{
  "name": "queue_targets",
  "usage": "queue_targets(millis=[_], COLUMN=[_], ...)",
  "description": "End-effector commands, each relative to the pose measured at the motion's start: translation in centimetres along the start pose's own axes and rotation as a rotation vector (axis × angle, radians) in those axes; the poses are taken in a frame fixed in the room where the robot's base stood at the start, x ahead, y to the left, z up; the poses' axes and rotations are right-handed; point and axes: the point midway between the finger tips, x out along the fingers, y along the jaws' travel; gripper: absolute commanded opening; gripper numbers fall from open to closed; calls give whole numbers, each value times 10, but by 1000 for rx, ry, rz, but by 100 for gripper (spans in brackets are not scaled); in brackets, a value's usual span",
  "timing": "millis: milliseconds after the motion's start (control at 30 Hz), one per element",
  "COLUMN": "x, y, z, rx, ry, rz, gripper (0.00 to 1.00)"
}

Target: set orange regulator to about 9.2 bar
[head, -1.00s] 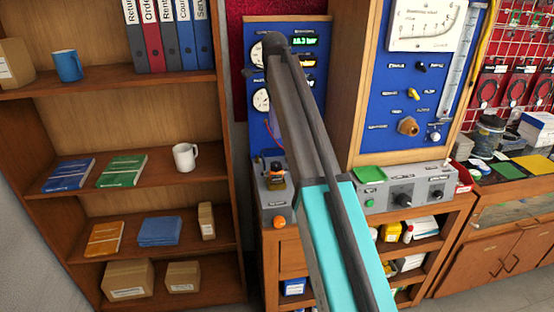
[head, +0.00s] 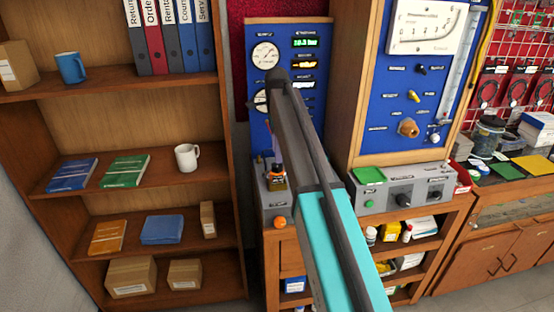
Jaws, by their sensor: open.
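An orange knob (head: 280,223) sits on the front of the grey console at the left of the bench. Above it stands a small dark device with an amber part (head: 277,183), partly behind my arm. A blue gauge panel (head: 257,28) stands behind. Its green display (head: 305,42) seems to read 10.3 bar, though the digits are small. A round white gauge (head: 265,55) is clear; a second gauge (head: 261,99) is partly covered by my arm. My arm reaches up from the bottom across this panel. My gripper does not show; it is hidden behind the arm or out of frame.
A second blue panel with a brown-orange knob (head: 408,128) stands to the right, above a grey box with black knobs (head: 403,199). A wooden shelf (head: 90,198) with books, boxes and mugs is on the left. Red pegboard and a bench fill the far right.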

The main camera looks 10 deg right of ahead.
Motion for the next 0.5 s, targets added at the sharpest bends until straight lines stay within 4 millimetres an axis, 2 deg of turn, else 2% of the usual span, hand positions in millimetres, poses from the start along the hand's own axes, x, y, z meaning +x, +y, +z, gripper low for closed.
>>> queue_targets(millis=[300,500], x=[35,47], y=[1,0], z=[-1,-1], rx=[1,1], ry=[0,0], rz=[1,0], gripper=[49,49])
